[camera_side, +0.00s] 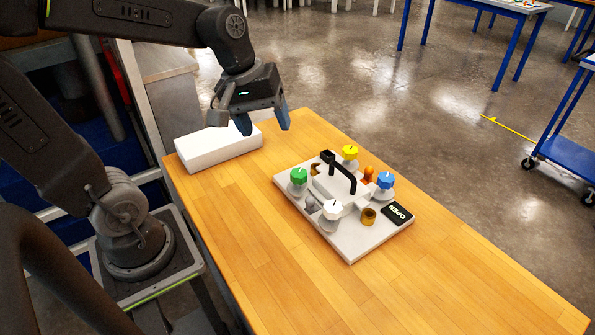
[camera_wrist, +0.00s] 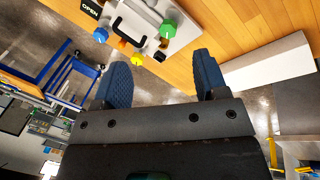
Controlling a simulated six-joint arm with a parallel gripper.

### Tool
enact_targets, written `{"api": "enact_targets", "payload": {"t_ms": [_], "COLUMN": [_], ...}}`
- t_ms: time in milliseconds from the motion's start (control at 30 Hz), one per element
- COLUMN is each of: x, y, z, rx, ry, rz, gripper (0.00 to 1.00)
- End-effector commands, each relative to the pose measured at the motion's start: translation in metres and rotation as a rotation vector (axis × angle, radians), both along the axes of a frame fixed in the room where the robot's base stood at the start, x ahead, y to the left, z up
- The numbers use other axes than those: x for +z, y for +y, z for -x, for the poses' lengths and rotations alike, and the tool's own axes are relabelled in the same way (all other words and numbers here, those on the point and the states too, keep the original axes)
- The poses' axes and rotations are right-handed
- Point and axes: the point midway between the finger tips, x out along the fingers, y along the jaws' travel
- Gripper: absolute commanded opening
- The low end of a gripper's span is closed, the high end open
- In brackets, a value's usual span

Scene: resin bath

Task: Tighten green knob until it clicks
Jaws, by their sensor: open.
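The green knob (camera_side: 299,176) stands on the left corner of a white board (camera_side: 350,243) on the wooden table. It also shows at the top of the wrist view (camera_wrist: 168,29). A white pointer line is on its top. My gripper (camera_side: 264,122) is open and empty, with blue fingers, in the air behind and to the left of the knob, above the white box. In the wrist view my two fingertips (camera_wrist: 162,68) are spread apart, with the green knob beyond them. Nothing touches the knob.
The board also bears a yellow knob (camera_side: 350,152), a blue knob (camera_side: 385,180), a white knob (camera_side: 332,209), a black handle (camera_side: 339,171) and an OPEN sign (camera_side: 397,214). A white box (camera_side: 218,149) lies at the table's far left edge. The table (camera_side: 460,285) is clear at the front right.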

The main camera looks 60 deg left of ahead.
Motion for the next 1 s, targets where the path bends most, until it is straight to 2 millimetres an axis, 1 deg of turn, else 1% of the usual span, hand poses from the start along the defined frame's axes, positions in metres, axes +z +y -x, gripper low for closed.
{"api": "enact_targets", "payload": {"t_ms": [33,100,200,300,400,533,667,767,1000], "x": [-0.009,-0.019,-0.035,-0.049,-0.058,-0.066,-0.077,-0.092,-0.139], "y": [0.013,0.028,0.05,0.069,0.081,0.086,0.082,0.075,0.057], "z": [-0.015,-0.033,-0.053,-0.068,-0.076,-0.08,-0.082,-0.083,-0.089], "rx": [0.147,0.346,0.601,0.797,0.924,0.991,0.996,0.993,0.991], "ry": [0.061,0.131,0.224,0.296,0.343,0.37,0.374,0.375,0.375], "rz": [0.069,0.16,0.272,0.355,0.408,0.435,0.438,0.434,0.433], "gripper": [0.67,0.67,0.67,0.67,0.67,0.67,0.67,0.67,0.67]}}
